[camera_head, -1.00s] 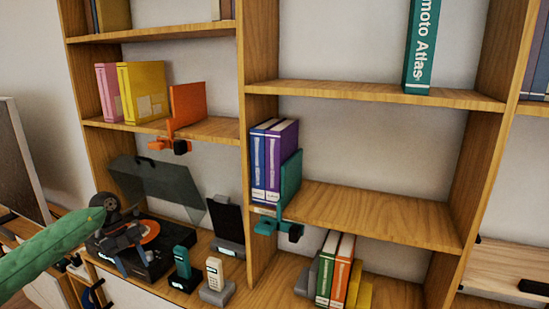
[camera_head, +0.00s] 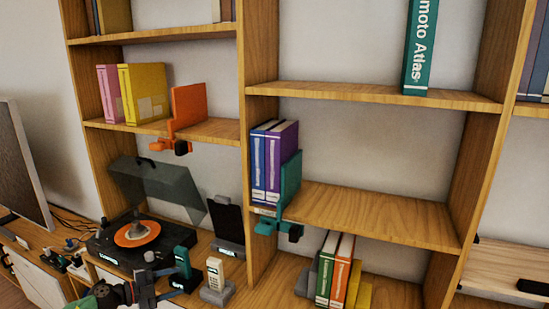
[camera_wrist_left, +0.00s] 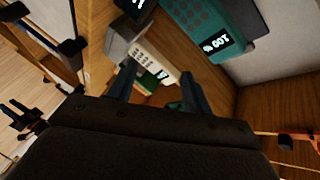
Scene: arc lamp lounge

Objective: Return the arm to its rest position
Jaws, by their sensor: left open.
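My left gripper (camera_head: 163,282) is low in the head view, in front of the lower cabinet top. In the left wrist view its two fingers stand apart with nothing held between them. A cream handset (camera_head: 215,272) in a grey base and a teal handset (camera_head: 183,263) stand just to its right in the head view. In the left wrist view the cream handset (camera_wrist_left: 152,62) shows beyond the gap between the fingers, and the teal handset (camera_wrist_left: 208,25) is above. I cannot tell how far the fingers are from the handsets. My right gripper is in neither view.
A dark tablet on a stand (camera_head: 228,225) is to the right. The wooden shelves (camera_head: 370,215) hold books, an orange bookend (camera_head: 188,105) and a teal bookend (camera_head: 291,180).

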